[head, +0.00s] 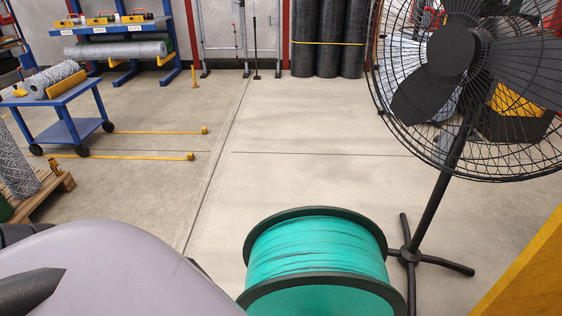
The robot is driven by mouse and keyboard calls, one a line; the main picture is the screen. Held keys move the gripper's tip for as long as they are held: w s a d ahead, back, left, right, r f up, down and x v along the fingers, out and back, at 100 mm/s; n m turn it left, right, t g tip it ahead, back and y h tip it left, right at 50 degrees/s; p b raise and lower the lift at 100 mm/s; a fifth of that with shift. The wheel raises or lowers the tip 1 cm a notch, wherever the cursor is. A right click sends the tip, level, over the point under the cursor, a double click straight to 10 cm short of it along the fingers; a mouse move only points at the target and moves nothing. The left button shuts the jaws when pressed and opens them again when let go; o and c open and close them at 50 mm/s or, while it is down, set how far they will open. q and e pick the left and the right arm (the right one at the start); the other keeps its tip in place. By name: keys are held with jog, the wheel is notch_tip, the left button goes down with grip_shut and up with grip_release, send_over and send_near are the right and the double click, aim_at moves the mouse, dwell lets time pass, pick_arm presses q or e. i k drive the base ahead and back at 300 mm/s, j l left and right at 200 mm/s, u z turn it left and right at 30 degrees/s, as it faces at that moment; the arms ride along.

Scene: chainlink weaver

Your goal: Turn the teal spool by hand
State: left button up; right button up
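The teal spool (318,248) stands on the floor at the bottom centre, with black rims at both ends and teal strand wound around its drum. Its near end face is teal and is cut off by the bottom edge of the head view. A large grey rounded part of my own body fills the lower left, to the left of the spool, with dark parts beside it. I cannot make out either gripper in the head view. Nothing is seen touching the visible part of the spool.
A black pedestal fan (430,210) stands close on the spool's right, its legs near the rim. A yellow panel (525,275) is at the lower right. A blue cart (70,115) is at the left. The concrete floor (310,165) beyond the spool is clear.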

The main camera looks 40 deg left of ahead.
aim_at(307, 261)
jog(key=u, duration=1.2)
